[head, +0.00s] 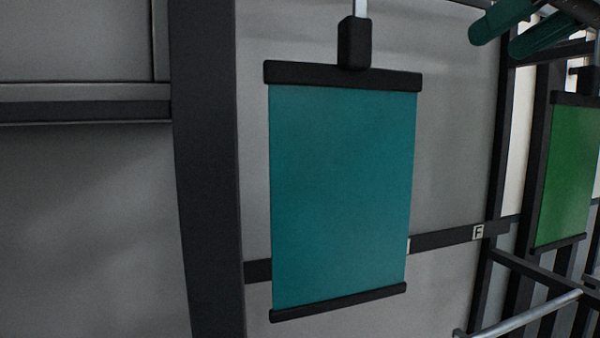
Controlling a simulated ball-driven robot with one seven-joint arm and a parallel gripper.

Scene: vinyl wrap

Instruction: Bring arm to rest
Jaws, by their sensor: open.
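My gripper (501,40) shows at the top right corner of the head view, cut off by the upper edge. Its two rounded teal fingers point left and down, apart from each other with nothing seen between them. The rest of my arm is mostly out of view. A teal vinyl sheet (343,195) hangs upright in the middle, between a black top bar and a black bottom bar. My gripper is above and to the right of this sheet, not touching it in the picture.
A black clamp (354,43) on a metal rod holds the teal sheet's top bar. A green sheet (568,175) hangs at the right. Behind are grey panels and a dark post (207,170). A label "F" (478,232) marks a dark rail. A metal bar (525,315) juts out lower right.

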